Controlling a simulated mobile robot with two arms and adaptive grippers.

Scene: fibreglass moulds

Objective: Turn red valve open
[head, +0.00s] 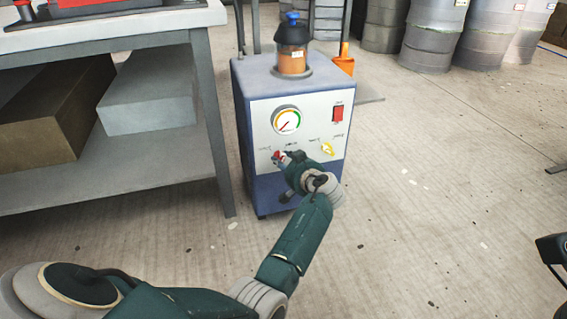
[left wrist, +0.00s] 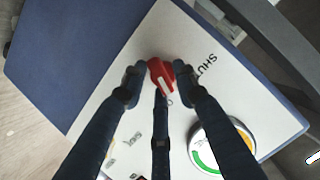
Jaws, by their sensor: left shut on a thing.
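The red valve (head: 277,155) is a small red knob with a white pointer mark, low on the left of the white front panel of a blue machine (head: 262,108). My left gripper (head: 281,157) reaches it from the front, and its fingers partly cover the knob in the head view. In the left wrist view the fingers of my left gripper (left wrist: 160,74) are on both sides of the red valve (left wrist: 163,75), shut on it. Printed letters reading "SHUT" sit beside the knob. My right gripper is not clearly seen.
The panel also carries a round gauge (head: 286,120), a red switch (head: 338,114) and a yellow knob (head: 327,148). A workbench (head: 120,38) with boxes below stands close on the left. Grey drums (head: 431,38) stand at the back right. The floor on the right is mostly clear.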

